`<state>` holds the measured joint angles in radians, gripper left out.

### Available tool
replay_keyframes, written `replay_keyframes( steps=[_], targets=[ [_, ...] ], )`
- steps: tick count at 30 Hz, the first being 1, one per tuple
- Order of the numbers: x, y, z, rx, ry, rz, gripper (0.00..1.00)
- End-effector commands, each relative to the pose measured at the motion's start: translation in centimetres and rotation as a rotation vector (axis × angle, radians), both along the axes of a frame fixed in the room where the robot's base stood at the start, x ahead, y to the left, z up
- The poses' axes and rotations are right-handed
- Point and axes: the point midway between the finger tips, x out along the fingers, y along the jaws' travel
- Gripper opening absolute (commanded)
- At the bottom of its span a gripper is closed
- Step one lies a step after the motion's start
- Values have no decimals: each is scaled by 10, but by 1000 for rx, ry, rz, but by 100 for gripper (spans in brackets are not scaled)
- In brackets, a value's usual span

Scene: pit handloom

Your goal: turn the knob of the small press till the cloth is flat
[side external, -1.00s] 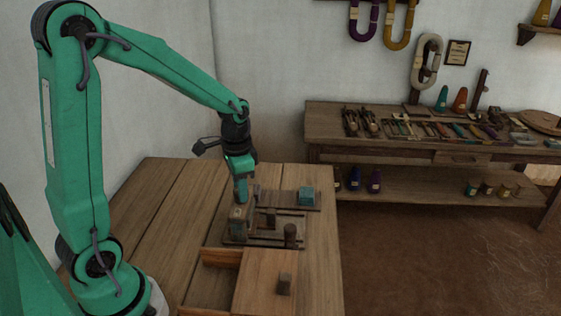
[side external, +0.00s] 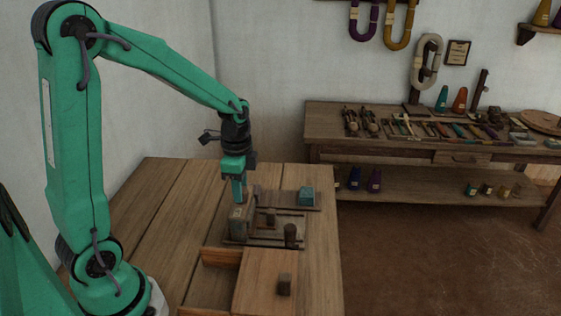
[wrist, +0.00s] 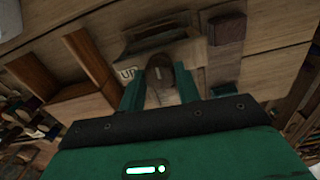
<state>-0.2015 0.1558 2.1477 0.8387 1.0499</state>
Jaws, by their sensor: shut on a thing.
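The small press (side external: 240,224) is a brown wooden block with rails on the table, below my gripper. My gripper (side external: 239,199) points straight down at its top. In the wrist view, the two green fingers (wrist: 160,92) stand on either side of a dark rounded knob (wrist: 160,74) and are shut on it. A pale label reading "UP" (wrist: 127,73) lies just left of the fingers. I cannot make out the cloth or how flat it is.
A teal block (side external: 306,195) sits on a dark board behind the press. A dark upright peg (side external: 291,234) stands to its right. A wooden box (side external: 262,283) with a partly open top is in front. The table's left side is clear.

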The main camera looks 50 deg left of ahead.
Motion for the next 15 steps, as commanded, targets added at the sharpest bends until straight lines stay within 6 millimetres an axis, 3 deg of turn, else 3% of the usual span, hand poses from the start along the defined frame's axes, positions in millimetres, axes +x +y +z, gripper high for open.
replay_keyframes(
  steps=[15],
  targets=[
    [0, -1, 2, 0, -1, -400, 10]
  ],
)
